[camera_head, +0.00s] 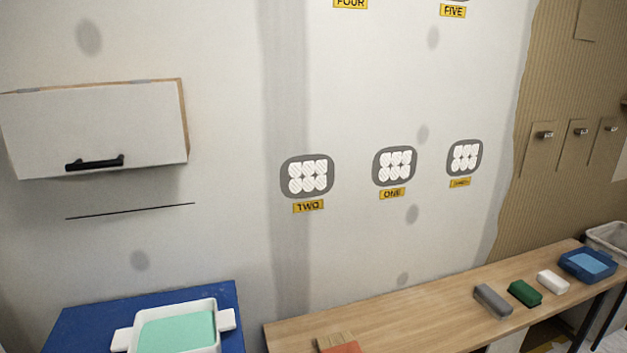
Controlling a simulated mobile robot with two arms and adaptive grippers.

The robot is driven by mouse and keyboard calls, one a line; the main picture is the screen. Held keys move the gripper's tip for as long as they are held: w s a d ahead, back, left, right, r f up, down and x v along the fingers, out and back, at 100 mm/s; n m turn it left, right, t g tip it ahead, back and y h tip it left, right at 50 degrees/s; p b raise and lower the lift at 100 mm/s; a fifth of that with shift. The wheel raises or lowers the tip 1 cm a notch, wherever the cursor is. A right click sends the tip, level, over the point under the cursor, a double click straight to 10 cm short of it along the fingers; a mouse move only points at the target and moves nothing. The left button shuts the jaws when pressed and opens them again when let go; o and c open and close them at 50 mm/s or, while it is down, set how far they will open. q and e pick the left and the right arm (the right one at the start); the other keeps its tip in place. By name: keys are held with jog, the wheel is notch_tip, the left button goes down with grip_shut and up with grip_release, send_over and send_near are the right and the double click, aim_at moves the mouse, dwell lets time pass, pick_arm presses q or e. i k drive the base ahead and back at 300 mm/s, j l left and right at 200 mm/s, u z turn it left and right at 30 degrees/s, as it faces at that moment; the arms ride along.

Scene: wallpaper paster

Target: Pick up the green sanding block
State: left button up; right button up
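The green sanding block (525,293) lies on the wooden bench (420,318) at the lower right of the head view. It sits between a grey block (493,301) on its left and a white block (552,281) on its right, with small gaps between them. Its upper face is green and its lower edge looks darker. Neither of my grippers is in view.
A blue tray (588,265) with a light blue inside stands at the bench's right end. A white tray (177,330) with pale green contents stands on a blue surface (75,328) at lower left. The bench middle is clear. A wall cabinet (95,125) hangs left.

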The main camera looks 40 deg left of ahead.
aim_at(526, 294)
jog(key=u, duration=0.55)
jog(key=i+l+u, duration=0.35)
jog(key=l+u, duration=0.2)
jog(key=i+l+u, duration=0.1)
jog(key=l+u, duration=0.15)
jog(key=i+l+u, duration=0.1)
jog(key=l+u, duration=0.2)
jog(key=l, duration=0.1)
